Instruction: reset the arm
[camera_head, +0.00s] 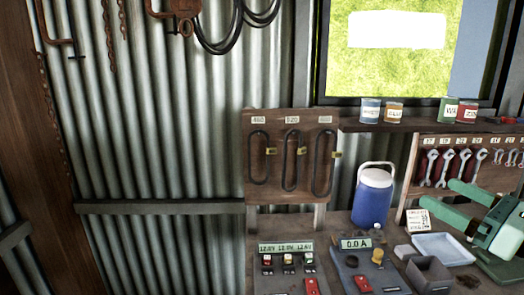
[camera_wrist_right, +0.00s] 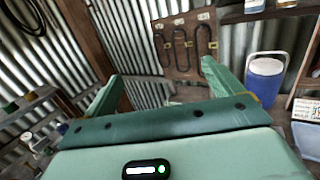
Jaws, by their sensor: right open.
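My right gripper (camera_head: 438,194) is at the right edge of the head view, above the right part of the bench. Its two pale green fingers point left and stand apart, with nothing between them. In the right wrist view my right gripper (camera_wrist_right: 160,70) is also open and empty, its fingers reaching up toward the corrugated wall. The rest of the right arm is cut off by the frame edge. My left gripper is in neither view.
A blue cooler jug (camera_head: 372,197) stands on the bench left of the gripper. A pale tray (camera_head: 443,250), a grey open box (camera_head: 428,274) and meter units (camera_head: 369,268) lie below. Wrenches (camera_head: 445,167) hang behind. A board with black loops (camera_head: 291,160) hangs left. Cans (camera_head: 448,110) line the shelf.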

